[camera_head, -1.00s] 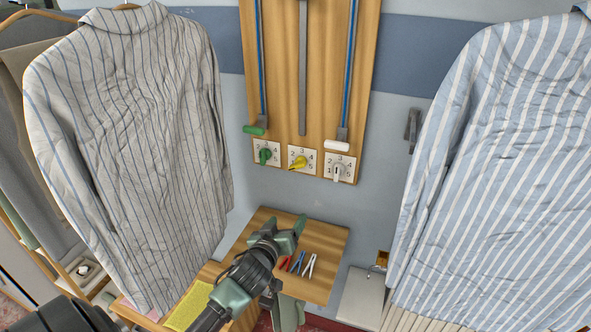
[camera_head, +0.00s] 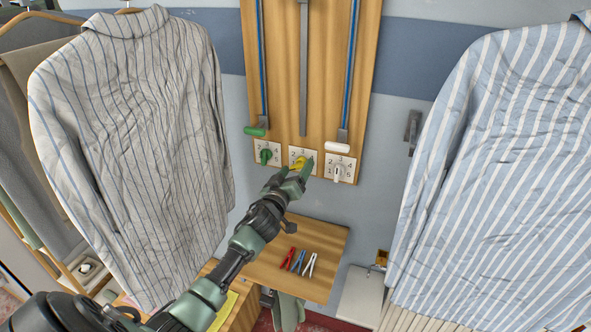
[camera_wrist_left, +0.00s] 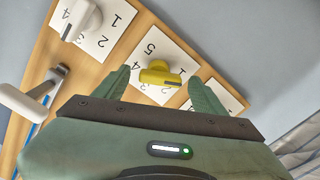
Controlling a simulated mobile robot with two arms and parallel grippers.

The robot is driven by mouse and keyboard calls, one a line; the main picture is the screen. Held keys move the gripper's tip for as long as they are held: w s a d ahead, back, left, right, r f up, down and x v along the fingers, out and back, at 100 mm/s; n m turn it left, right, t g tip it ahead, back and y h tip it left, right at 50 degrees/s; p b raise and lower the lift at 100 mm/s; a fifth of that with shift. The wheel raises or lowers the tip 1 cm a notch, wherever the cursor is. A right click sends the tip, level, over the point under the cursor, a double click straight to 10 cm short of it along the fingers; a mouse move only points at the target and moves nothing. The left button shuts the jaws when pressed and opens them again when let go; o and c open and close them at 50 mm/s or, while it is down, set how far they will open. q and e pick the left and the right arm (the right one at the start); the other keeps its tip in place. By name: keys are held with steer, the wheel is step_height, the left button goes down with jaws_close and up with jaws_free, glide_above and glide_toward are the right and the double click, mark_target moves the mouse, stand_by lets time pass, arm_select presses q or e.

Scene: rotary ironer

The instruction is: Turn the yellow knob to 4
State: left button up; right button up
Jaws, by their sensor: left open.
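The yellow knob (camera_head: 299,164) sits on the middle white dial plate (camera_head: 292,153) at the foot of the wooden board, partly covered by my gripper in the head view. In the left wrist view the yellow knob (camera_wrist_left: 160,75) shows between my fingertips, on its numbered plate (camera_wrist_left: 152,45), which appears upside down. Its narrower end appears to point toward the 1; the gripper hides some numbers. My left gripper (camera_head: 297,170) is open, with one finger on each side of the knob; I cannot tell whether they touch it. It also shows in the left wrist view (camera_wrist_left: 162,88).
A green knob (camera_head: 265,156) and a white knob (camera_head: 338,171) flank it closely. Green (camera_head: 256,131) and white (camera_head: 337,147) slider handles are just above. Striped shirts hang left (camera_head: 130,140) and right (camera_head: 500,170). A small wooden shelf (camera_head: 320,240) below holds coloured pegs.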

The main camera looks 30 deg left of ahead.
steer(key=shift+d, duration=0.15)
arm_select(q)
steer(key=c, duration=1.4)
steer(key=shift+o, duration=0.2)
arm_select(e)
steer(key=shift+d, duration=0.2)
